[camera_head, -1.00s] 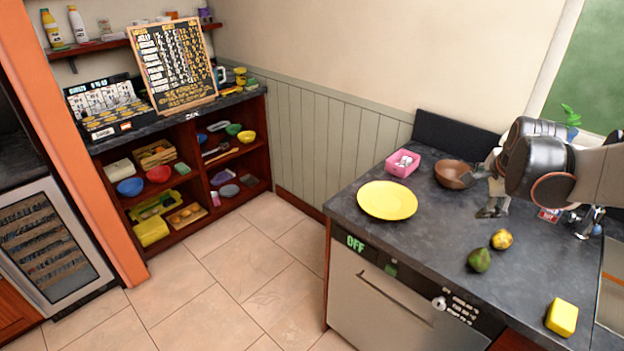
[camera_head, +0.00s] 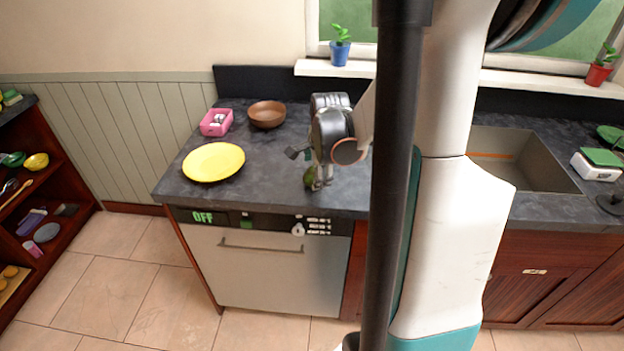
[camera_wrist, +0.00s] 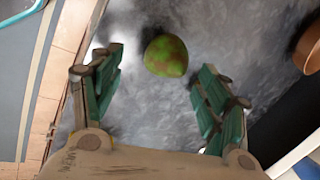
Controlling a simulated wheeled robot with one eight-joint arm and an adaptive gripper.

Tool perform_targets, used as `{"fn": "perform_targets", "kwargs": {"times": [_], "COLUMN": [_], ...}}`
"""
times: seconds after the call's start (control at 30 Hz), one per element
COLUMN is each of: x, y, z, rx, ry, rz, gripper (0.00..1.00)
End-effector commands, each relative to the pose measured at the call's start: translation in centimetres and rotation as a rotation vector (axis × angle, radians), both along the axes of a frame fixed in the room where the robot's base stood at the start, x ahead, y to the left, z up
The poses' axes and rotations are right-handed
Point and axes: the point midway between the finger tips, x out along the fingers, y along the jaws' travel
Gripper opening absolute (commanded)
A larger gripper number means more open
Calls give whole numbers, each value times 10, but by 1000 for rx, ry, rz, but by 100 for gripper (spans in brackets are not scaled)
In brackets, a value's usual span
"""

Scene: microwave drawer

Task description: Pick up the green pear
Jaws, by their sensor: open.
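The green pear (camera_head: 310,176) is on the dark countertop, near its front edge above the dishwasher. My gripper (camera_head: 306,171) is low over the counter at the pear, partly hiding it in the head view. In the wrist view the pear (camera_wrist: 167,56) is green with reddish-brown patches and lies ahead, between the lines of the two spread green fingers. My gripper (camera_wrist: 163,72) is open and empty, with visible gaps between the pear and both fingers.
A yellow plate (camera_head: 213,162), a pink container (camera_head: 216,122) and a brown bowl (camera_head: 267,114) stand left on the counter. The bowl also shows at the wrist view's right edge (camera_wrist: 308,48). A sink (camera_head: 520,160) is to the right. My arm hides the counter between.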

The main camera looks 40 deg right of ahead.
Motion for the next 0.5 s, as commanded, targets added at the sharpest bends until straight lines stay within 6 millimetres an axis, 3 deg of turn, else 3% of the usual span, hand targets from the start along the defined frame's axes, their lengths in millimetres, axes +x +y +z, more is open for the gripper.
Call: {"fn": "perform_targets", "kwargs": {"times": [0.33,0.5], "x": [21,23], "y": [-9,-10], "z": [-39,-44], "rx": [0,0], "ry": [0,0], "rz": [0,1], "gripper": [69,69]}}
